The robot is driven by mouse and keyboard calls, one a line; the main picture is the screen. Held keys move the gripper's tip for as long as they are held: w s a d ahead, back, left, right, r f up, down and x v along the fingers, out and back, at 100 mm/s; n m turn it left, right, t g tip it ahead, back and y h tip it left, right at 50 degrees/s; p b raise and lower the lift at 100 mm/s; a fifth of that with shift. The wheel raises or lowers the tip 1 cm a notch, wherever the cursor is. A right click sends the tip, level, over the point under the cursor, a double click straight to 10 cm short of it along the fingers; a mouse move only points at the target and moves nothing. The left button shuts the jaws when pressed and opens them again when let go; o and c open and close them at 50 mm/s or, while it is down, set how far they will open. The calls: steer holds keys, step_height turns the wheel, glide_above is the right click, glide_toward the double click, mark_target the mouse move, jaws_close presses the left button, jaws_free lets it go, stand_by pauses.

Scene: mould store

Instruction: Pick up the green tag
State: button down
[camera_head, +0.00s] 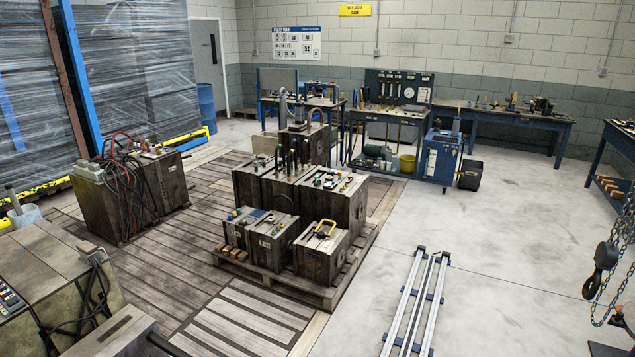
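I cannot make out a green tag for certain. A small greenish item (318,183) lies among other small pieces on top of the right-hand block of the middle row; it is too small to tell whether it is a tag. The block (340,213) is a dark, worn, box-shaped mould. It stands with several similar blocks on a wooden pallet (325,293). A front block (318,261) carries a yellow U-shaped handle (325,228). A front-left block (272,245) carries small blue and dark parts. My gripper is not in view.
Cable-draped blocks (125,203) stand to the left of the pallet. A hook (603,257) hangs on chains at the right. Metal rails (418,300) run along the floor right of the pallet. Workbenches (510,118) line the back wall. The concrete floor (510,240) at right is mostly clear.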

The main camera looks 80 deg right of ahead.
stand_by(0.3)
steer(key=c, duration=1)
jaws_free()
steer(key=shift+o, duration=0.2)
